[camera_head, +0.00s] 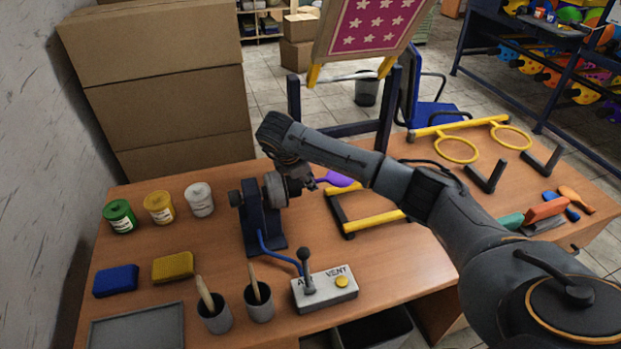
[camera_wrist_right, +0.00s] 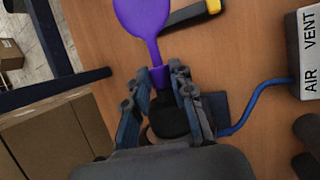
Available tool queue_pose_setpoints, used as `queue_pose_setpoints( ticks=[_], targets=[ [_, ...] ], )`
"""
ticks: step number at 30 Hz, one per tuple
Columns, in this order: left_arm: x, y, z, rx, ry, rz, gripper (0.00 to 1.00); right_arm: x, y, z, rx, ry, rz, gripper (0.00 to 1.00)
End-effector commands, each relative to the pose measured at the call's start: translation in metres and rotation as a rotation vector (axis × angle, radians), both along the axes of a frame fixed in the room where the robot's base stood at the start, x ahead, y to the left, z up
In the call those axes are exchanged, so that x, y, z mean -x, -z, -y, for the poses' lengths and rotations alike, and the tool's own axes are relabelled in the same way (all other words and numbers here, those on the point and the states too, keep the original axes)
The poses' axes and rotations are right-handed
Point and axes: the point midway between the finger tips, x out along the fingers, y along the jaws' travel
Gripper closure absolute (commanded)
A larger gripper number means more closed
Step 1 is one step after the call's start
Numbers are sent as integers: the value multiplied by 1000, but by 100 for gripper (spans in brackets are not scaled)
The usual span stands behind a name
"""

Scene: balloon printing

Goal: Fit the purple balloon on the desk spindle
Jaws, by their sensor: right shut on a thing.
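The purple balloon (camera_head: 336,179) is flat and lies to the right of the desk spindle (camera_head: 262,215), a dark upright device clamped at the desk's middle. In the right wrist view the balloon (camera_wrist_right: 145,17) points away, its neck between the fingertips. My right gripper (camera_head: 305,182) is at the spindle's right end, partly hidden by my wrist. In the wrist view the right gripper (camera_wrist_right: 161,72) is shut on the balloon's neck. The dark spindle end (camera_wrist_right: 168,120) lies between the fingers, in line with the neck and seemingly touching it; how far the neck covers it is hidden. My left gripper is out of view.
The air/vent box (camera_head: 325,289) with its lever stands in front, joined to the spindle by a blue hose. Cups (camera_head: 214,318), sponges (camera_head: 173,267) and paint jars (camera_head: 159,208) are at left. A yellow-barred frame (camera_head: 375,221) lies right of the spindle.

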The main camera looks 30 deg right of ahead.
Motion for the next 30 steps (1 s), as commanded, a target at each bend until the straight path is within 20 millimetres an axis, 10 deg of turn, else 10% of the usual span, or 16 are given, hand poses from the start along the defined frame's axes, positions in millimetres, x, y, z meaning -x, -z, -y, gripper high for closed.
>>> queue_pose_setpoints(
  ticks=[14, 19, 30],
  targets=[
    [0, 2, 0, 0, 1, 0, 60, -1, 0, -4, 0, 0, 0, 88],
    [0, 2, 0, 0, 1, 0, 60, -1, 0, -4, -1, -1, 0, 50],
    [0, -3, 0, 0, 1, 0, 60, 0, -6, -5, 0, -2, 1, 50]
  ],
)
